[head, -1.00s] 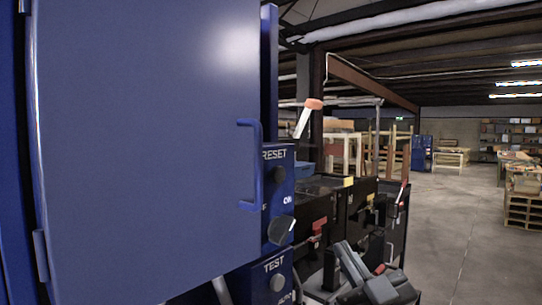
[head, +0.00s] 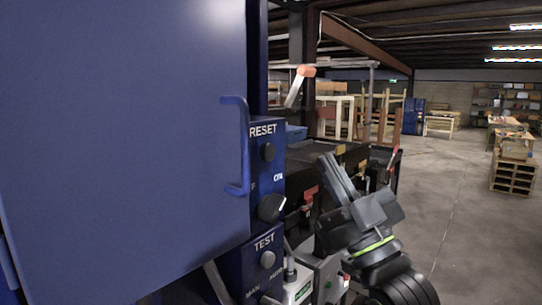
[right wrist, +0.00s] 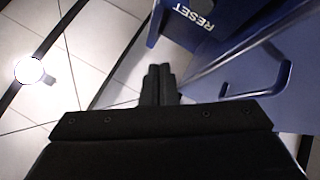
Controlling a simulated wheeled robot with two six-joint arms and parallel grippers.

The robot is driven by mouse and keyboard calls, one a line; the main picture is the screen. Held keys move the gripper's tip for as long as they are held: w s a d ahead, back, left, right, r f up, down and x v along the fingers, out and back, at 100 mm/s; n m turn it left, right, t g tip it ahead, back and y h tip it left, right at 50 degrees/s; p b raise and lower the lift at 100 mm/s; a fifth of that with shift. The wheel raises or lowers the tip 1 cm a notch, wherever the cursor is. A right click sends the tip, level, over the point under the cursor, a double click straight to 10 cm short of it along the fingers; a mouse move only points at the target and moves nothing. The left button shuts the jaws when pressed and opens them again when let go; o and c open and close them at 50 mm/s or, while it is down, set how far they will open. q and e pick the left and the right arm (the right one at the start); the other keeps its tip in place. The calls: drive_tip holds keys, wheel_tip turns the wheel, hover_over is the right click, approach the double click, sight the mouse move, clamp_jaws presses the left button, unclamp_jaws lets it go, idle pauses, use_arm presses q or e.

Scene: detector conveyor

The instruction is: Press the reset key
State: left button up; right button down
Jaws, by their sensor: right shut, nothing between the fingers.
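The reset key (head: 267,152) is a round dark knob under the white RESET label on a narrow blue control panel (head: 277,188). In the head view it sits just right of a large blue door's edge. My right gripper (head: 328,163) is shut and empty, its fingers pointing up and left. In the picture it is right of the key and apart from it. In the right wrist view the shut fingers (right wrist: 158,72) show at the centre, and the RESET label on the blue panel (right wrist: 210,32) is above right. The key does not show clearly there. My left gripper is out of view.
The blue door (head: 130,150) with its handle (head: 241,145) stands left of the panel. A black selector knob (head: 271,207) and a TEST knob (head: 267,259) are below the key. Dark conveyor machinery lies behind my gripper. Open floor (head: 460,220) extends right.

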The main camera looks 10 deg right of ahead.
sight(272, 145)
drive_tip(key=w+a+b, duration=0.3)
drive_tip(key=w+a, duration=0.2)
drive_tip(key=w, duration=0.1)
drive_tip(key=shift+w+b, duration=0.2)
drive_tip(key=shift+b, duration=0.1)
idle(1.9)
drive_tip(key=shift+w+a, duration=0.2)
drive_tip(key=shift+a, duration=0.05)
drive_tip(key=shift+w+a, duration=0.25)
drive_tip(key=shift+w, duration=0.1)
idle(0.9)
drive_tip(key=shift+s+d, duration=0.1)
idle(0.4)
drive_tip(key=shift+s+d, duration=0.45)
drive_tip(key=shift+s, duration=0.15)
